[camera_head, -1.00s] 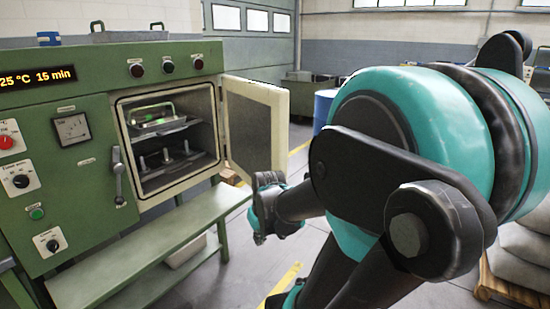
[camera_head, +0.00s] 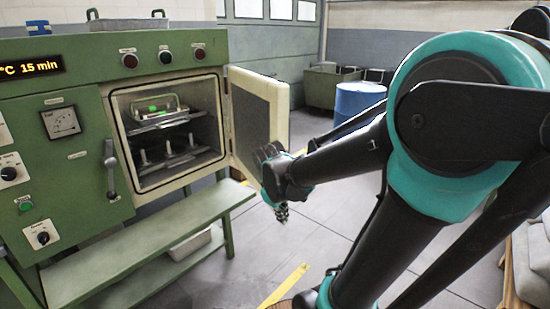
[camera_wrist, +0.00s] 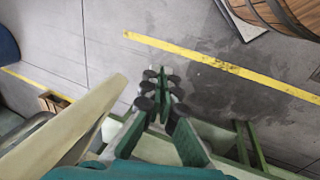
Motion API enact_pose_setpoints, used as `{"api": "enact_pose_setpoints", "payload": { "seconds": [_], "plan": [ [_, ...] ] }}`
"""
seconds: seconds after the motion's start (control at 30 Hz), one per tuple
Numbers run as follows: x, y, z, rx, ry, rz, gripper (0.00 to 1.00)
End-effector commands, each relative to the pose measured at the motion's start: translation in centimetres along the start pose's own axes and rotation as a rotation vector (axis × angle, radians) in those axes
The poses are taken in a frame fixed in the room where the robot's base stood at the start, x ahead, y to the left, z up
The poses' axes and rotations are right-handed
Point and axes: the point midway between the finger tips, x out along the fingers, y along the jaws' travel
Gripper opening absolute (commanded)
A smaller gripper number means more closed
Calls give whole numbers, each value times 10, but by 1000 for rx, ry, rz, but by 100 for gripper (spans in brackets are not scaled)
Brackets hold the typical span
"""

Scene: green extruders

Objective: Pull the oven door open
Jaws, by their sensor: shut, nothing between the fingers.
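The green oven (camera_head: 84,148) stands at left with its chamber exposed. Its cream-framed door (camera_head: 279,112) is swung wide open to the right, its grey inner panel facing the chamber side. My gripper (camera_head: 282,212) points down at the lower free edge of the door and overlaps it in the head view; contact cannot be told. In the wrist view, my gripper (camera_wrist: 161,90) is shut and empty, with a long cream edge, likely the door (camera_wrist: 75,122), close on its left. The door handle is not visible. A lever (camera_head: 110,168) hangs left of the chamber.
A green bench (camera_head: 150,246) runs along the oven's front below the chamber. A metal rack with a green item (camera_head: 153,109) sits inside. A blue barrel (camera_head: 357,100) stands behind my arm. Open floor (camera_head: 240,262) with yellow lines lies right of the bench.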

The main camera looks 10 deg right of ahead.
Motion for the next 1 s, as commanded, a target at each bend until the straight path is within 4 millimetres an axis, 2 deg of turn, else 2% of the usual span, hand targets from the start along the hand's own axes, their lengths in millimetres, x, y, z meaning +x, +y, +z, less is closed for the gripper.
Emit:
{"api": "enact_pose_setpoints", "payload": {
  "seconds": [0.27,0.37,0.5,0.6,0.7,0.83,1.0],
  "plan": [
    [-45,20,-53,-382,-140,70,0],
    [-72,26,-82,-568,-216,102,0],
    [-124,28,-131,-872,-360,153,0],
    [-159,26,-160,-1045,-457,177,0],
    [-182,22,-176,-1152,-524,189,0],
    [-194,20,-184,-1207,-563,194,0],
    [-181,28,-179,-1210,-566,193,0]
  ]
}}
